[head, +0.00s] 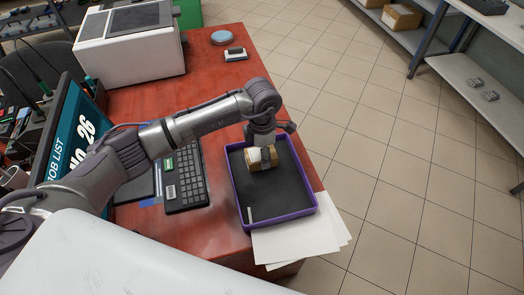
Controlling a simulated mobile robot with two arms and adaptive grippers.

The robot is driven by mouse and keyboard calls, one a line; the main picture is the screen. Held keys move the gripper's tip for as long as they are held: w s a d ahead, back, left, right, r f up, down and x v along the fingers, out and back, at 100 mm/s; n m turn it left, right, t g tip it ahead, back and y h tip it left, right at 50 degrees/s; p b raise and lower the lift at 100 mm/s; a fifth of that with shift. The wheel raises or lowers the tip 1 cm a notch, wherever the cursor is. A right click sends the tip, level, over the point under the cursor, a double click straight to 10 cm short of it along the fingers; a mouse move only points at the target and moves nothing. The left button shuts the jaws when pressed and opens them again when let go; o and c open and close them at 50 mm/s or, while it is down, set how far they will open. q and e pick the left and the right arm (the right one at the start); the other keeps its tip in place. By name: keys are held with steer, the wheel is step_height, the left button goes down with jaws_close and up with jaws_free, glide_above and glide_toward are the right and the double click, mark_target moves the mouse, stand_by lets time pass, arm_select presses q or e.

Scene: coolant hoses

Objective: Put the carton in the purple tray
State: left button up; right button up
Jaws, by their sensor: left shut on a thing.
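The carton (256,166) is a small brown box with a light label or tape on it. It is at the purple tray (285,216), over the dark floor of the tray in its upper half. I cannot tell if it touches the tray floor. My left gripper (263,153) comes down from above and is shut on the carton, covering part of it. The tray has purple rims and lies near the right edge of the red desk. My right gripper is not in view.
A keyboard (185,180) lies just left of the tray. White papers (300,240) stick out under the tray past the desk edge. A white printer (130,42), a blue round dish (221,37) and a monitor (72,135) stand on the red desk (215,85).

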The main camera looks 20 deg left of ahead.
arm_select(q)
steer(key=shift+f, duration=0.35)
steer(key=o, duration=0.7)
steer(key=shift+f+b, duration=0.1)
steer(key=shift+b, duration=0.2)
steer(key=o, duration=0.5)
steer(key=shift+r, duration=0.2)
step_height(320, 180, up, 12)
steer(key=shift+r+b, duration=0.1)
steer(key=shift+b, duration=0.8)
